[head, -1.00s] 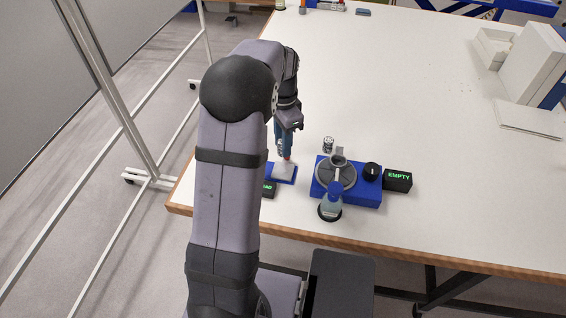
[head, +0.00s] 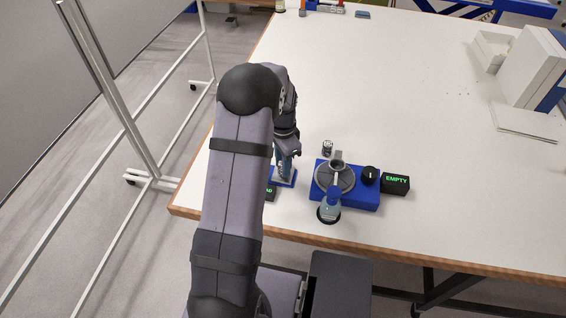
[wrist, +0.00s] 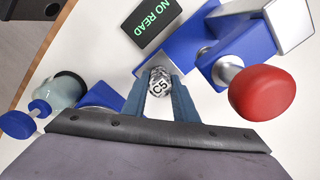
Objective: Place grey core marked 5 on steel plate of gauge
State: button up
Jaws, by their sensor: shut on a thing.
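My gripper (wrist: 158,95) is shut on the grey core marked C5 (wrist: 160,84), whose marked round end faces the wrist camera. In the head view my gripper (head: 284,169) is over the blue gauge (head: 288,183), close above or at its steel plate. The plate is mostly hidden there; a light edge of it (wrist: 142,71) seems to show beside the core in the wrist view. I cannot tell whether the core touches it. The gauge's black display (wrist: 153,22) reads NO READ. A red knob (wrist: 260,95) on a metal stem stands right of the fingers.
Right of the gauge stands a blue unit (head: 350,197) with a round grey dish, a black dial (head: 370,174) and an EMPTY display (head: 396,183). A bottle (head: 329,208) stands before it. A small speckled cylinder (head: 327,147) stands behind. The table's middle is clear.

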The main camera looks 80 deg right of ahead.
jog(key=shift+f, duration=0.15)
jog(key=o, duration=1.1)
notch_tip(320, 180, up, 12)
jog(key=b, duration=0.2)
jog(key=shift+r+b, duration=0.2)
jog(key=shift+b, duration=0.1)
